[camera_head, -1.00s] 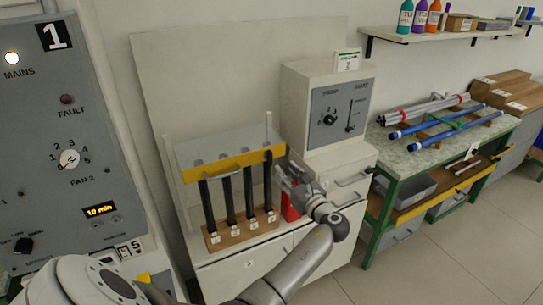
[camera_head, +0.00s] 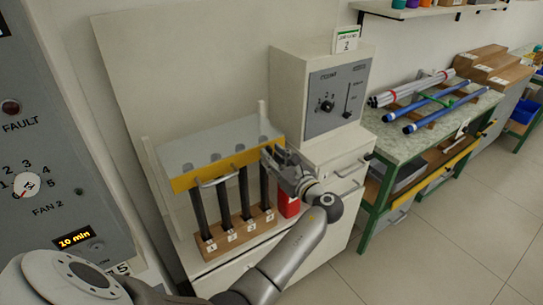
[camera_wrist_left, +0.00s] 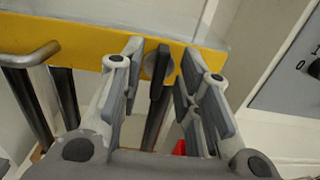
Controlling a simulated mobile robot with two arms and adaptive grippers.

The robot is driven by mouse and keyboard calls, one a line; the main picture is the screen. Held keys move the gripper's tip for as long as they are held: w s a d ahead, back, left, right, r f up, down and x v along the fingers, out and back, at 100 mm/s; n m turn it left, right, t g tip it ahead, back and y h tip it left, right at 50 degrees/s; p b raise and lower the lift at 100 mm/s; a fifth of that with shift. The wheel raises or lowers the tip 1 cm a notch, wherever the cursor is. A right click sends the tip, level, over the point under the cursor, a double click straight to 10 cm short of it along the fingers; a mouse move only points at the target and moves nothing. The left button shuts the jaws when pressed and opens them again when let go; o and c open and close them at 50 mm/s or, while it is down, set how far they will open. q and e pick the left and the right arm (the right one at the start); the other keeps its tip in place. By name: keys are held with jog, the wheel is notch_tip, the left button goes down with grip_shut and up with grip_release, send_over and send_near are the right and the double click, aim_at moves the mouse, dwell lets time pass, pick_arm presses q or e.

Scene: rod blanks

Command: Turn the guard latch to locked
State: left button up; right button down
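The guard is a clear cover with a yellow front bar (camera_head: 182,183) over a rack of dark rods. In the left wrist view the guard latch (camera_wrist_left: 158,72) is a dark, narrow lever standing about upright in front of a round grey boss on the yellow bar (camera_wrist_left: 85,48). My left gripper (camera_wrist_left: 157,66) is open, with one finger on each side of the lever and gaps showing. In the head view my left gripper (camera_head: 274,163) is at the bar's right end and hides the latch. My right gripper is out of view.
A guard handle (camera_head: 218,180) sticks out left of the latch. A red object (camera_head: 288,205) is below my gripper. A grey control box (camera_head: 335,100) stands behind to the right, above drawers with handles (camera_head: 350,172). Rods lie on a bench (camera_head: 400,147) at right.

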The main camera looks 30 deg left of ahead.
pick_arm(q)
jog(key=shift+c, duration=1)
grip_shut()
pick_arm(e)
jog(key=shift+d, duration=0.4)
